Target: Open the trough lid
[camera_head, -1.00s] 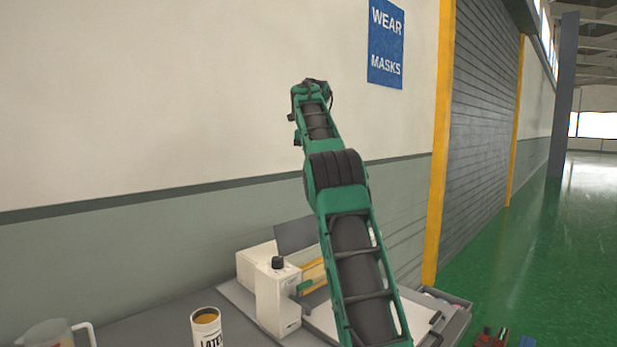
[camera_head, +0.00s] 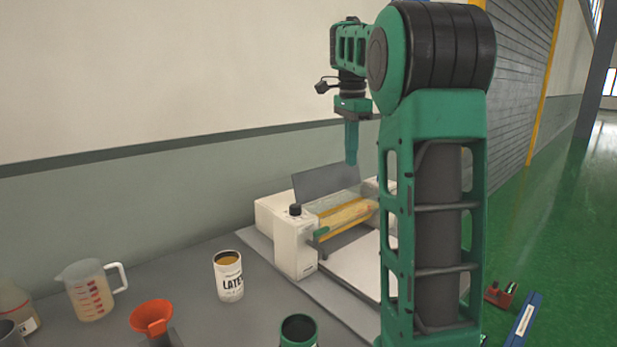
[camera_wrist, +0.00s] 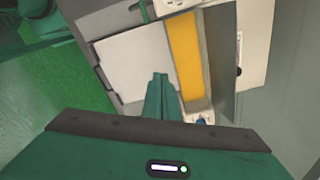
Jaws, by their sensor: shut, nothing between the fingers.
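A white bench machine (camera_head: 285,232) stands on the grey bench against the wall, and it also shows in the wrist view (camera_wrist: 250,40). Its grey trough lid (camera_head: 327,184) is tilted up at the back, and it shows as a dark panel in the wrist view (camera_wrist: 220,65). My gripper (camera_head: 351,158) points down, shut and empty, above the machine. In the wrist view its fingertips (camera_wrist: 160,78) overlap the white plate in front of the rollers.
A latex can (camera_head: 230,282), a measuring jug (camera_head: 90,290), an orange funnel (camera_head: 151,317) and a dark green-rimmed cup (camera_head: 299,330) stand on the bench at left and front. A white plate (camera_head: 358,262) lies before the machine. Red and blue items (camera_head: 522,320) are at right.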

